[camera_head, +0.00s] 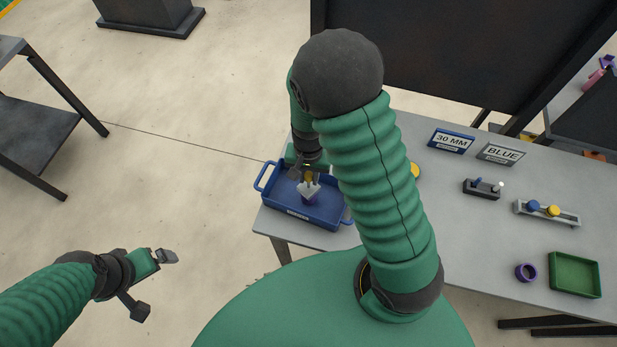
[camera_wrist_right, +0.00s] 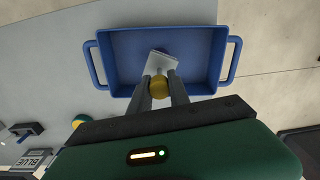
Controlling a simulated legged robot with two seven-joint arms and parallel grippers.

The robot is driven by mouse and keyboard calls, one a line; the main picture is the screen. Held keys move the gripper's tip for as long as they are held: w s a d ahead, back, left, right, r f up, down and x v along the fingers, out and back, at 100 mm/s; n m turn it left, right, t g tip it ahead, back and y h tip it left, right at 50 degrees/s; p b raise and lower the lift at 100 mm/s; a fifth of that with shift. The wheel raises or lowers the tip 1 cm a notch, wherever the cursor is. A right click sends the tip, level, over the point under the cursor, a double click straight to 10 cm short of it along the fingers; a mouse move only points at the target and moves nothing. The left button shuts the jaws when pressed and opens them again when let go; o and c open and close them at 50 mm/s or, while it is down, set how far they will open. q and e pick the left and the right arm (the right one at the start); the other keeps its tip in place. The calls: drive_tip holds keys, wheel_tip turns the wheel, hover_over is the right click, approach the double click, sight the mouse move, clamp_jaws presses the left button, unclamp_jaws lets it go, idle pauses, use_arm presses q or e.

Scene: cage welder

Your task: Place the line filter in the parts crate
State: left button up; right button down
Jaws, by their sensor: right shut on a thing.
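The line filter appears to be the light grey piece with a yellow part (camera_head: 309,188); it also shows in the right wrist view (camera_wrist_right: 161,64). My right gripper (camera_head: 308,174) is shut on its yellow part, which shows between the fingers (camera_wrist_right: 158,87) in the wrist view. The piece is over the inside of the blue parts crate (camera_head: 327,215), which has two handles and a front label. I cannot tell whether the piece touches the crate floor. My left gripper (camera_head: 153,284) is open and empty, away from the table at the lower left.
The crate stands at the left end of the grey table (camera_head: 470,260). To its right are signs "30 MM" (camera_head: 451,141) and "BLUE" (camera_head: 501,153), a dark block (camera_head: 482,189), a rack (camera_head: 547,213), a purple ring (camera_head: 526,272) and a green tray (camera_head: 574,275). My right arm hides some of the table.

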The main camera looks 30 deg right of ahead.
drive_tip(key=shift+w+a+f, duration=0.2)
drive_tip(key=shift+w+f, duration=0.5)
drive_tip(key=shift+f, duration=0.15)
drive_tip(key=shift+w, duration=0.15)
drive_tip(key=shift+s+d+f, duration=0.1)
drive_tip(key=shift+s+d, duration=0.15)
drive_tip(key=shift+s, duration=0.1)
drive_tip(key=c, duration=1.4)
unclamp_jaws()
drive_tip(key=shift+s+d, duration=0.2)
drive_tip(key=shift+o, duration=0.8)
drive_tip(key=shift+w+a, duration=0.2)
drive_tip(key=shift+w, duration=0.05)
drive_tip(key=shift+a+r, duration=0.15)
drive_tip(key=shift+r, duration=0.25)
wheel_tip(320, 180, up, 11)
drive_tip(key=shift+s+r, duration=0.15)
drive_tip(key=shift+r, duration=0.05)
use_arm(q)
drive_tip(key=b+x, duration=0.3)
drive_tip(key=x, duration=0.1)
drive_tip(key=shift+w, duration=0.2)
use_arm(e)
drive_tip(key=s+a+f+n+t, duration=0.2)
drive_tip(key=s+a+f+n, duration=0.1)
drive_tip(key=n, duration=0.6)
drive_tip(key=shift+s+a+t, duration=0.3)
drive_tip(key=shift+s+a, duration=0.35)
drive_tip(key=shift+a, duration=0.05)
